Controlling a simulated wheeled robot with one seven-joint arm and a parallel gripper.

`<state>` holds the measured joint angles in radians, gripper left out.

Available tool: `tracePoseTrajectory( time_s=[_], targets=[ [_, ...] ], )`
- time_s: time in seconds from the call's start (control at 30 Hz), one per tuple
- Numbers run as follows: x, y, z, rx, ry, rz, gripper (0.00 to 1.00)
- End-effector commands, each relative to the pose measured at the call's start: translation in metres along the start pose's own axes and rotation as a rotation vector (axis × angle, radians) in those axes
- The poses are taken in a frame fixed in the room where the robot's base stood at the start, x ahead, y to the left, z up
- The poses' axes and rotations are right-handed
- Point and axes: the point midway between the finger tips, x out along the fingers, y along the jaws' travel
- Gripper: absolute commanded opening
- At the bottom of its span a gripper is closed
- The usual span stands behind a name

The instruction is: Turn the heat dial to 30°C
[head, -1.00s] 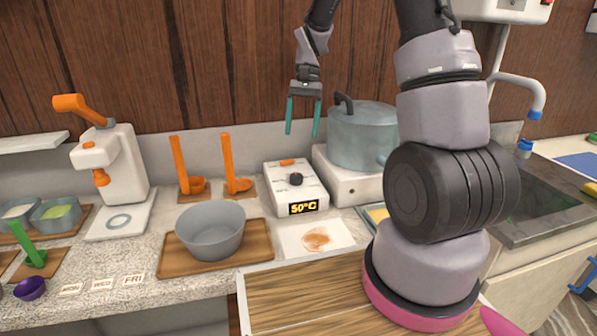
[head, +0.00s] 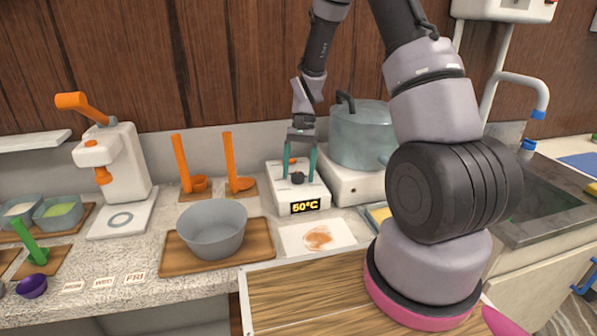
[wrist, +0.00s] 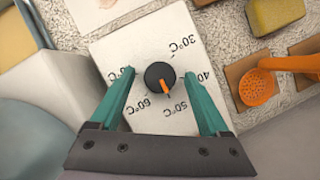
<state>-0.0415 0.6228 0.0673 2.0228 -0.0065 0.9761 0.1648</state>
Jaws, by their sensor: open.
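The heat dial is a round black knob (wrist: 160,76) with an orange pointer, on a white heater unit (head: 312,192). In the wrist view the pointer is turned toward the 50°C mark (wrist: 175,110); the 30°C mark (wrist: 184,43) is on the knob's far side. The unit's display (head: 305,207) reads 50°C. My gripper (wrist: 164,80) is open, its teal fingers on either side of the knob with gaps. In the head view my gripper (head: 299,172) points down at the dial. I cannot tell whether the fingertips reach down to the knob's height.
A large lidded pot (head: 360,135) stands on a white base just right of the heater unit. Orange ladles (head: 236,184) rest at the left. A grey bowl (head: 212,230) on a wooden tray and a stained white sheet (head: 318,238) lie in front.

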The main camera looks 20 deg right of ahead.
Motion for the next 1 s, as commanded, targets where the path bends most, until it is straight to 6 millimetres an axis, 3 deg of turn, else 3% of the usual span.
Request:
tracePoseTrajectory(
  time_s=[0.27, 0.3, 0.5, 1.0],
  targets=[
    [0.0021, 0.0000, 0.0000, 0.000, 0.000, 0.000, 0.79],
    [0.0020, 0.0000, 0.0000, -0.001, 0.000, 0.000, 0.72],
    [0.0018, 0.0000, 0.0000, 0.000, 0.000, 0.000, 0.00],
    [0.0014, -0.0014, -0.0002, -0.123, 0.001, 0.050, 0.00]
  ],
)
